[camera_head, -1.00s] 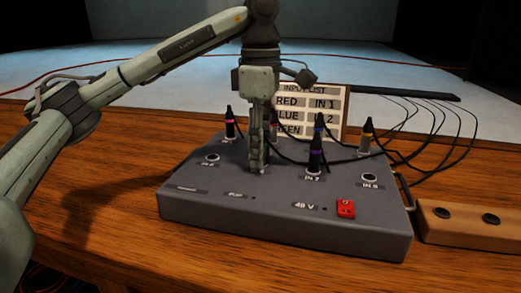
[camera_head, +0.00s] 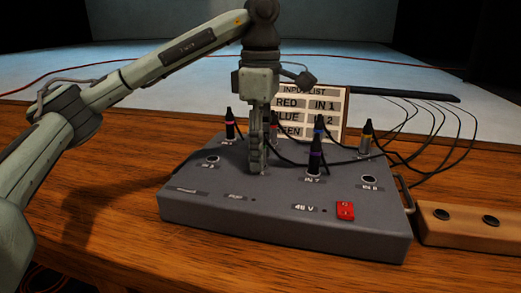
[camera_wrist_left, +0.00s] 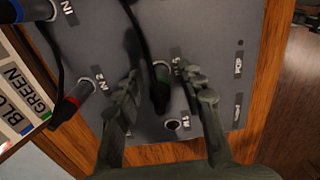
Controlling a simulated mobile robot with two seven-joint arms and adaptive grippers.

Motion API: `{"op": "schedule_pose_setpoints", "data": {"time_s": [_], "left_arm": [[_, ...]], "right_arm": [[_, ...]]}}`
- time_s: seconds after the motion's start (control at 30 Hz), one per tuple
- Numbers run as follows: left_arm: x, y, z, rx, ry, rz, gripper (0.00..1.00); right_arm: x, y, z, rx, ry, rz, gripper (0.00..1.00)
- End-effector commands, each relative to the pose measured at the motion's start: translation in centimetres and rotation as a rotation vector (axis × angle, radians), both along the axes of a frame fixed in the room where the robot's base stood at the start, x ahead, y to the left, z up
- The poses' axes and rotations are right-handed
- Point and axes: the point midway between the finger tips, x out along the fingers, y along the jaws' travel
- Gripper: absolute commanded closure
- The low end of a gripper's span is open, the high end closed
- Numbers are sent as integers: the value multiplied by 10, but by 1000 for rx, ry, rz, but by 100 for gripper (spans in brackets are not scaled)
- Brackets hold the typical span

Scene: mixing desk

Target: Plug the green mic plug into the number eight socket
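The green mic plug (camera_wrist_left: 161,88) is a dark plug with a green band, standing on the grey box, with a black cable running up from it. In the wrist view it is between the two fingers of my left gripper (camera_wrist_left: 160,72), which are open with a gap on each side. In the head view my left gripper (camera_head: 257,160) points down over the box and hides the plug. The number eight socket (camera_head: 369,180), labelled IN 8, is empty at the box's right side. My right gripper is not in view.
The grey box (camera_head: 270,225) carries several other plugs, including a purple-banded one (camera_head: 315,157) between my gripper and IN 8, and a yellow-banded one (camera_head: 366,136) behind IN 8. An empty socket (camera_head: 212,159) is at left. An input list (camera_head: 335,105) stands behind; cables trail right.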

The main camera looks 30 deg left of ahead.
Motion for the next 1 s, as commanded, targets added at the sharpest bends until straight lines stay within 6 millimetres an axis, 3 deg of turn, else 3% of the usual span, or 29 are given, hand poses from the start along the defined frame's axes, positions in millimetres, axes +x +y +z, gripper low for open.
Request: {"op": "schedule_pose_setpoints", "data": {"time_s": [0.2, 0.5, 1.0], "left_arm": [[0, 0, 0, 0, 0, 0, 64], [0, 0, 0, 0, 0, 0, 100], [0, 0, 6, 0, -1, 0, 100]], "right_arm": [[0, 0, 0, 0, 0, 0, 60], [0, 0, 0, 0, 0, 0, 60], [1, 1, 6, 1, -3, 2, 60]]}}
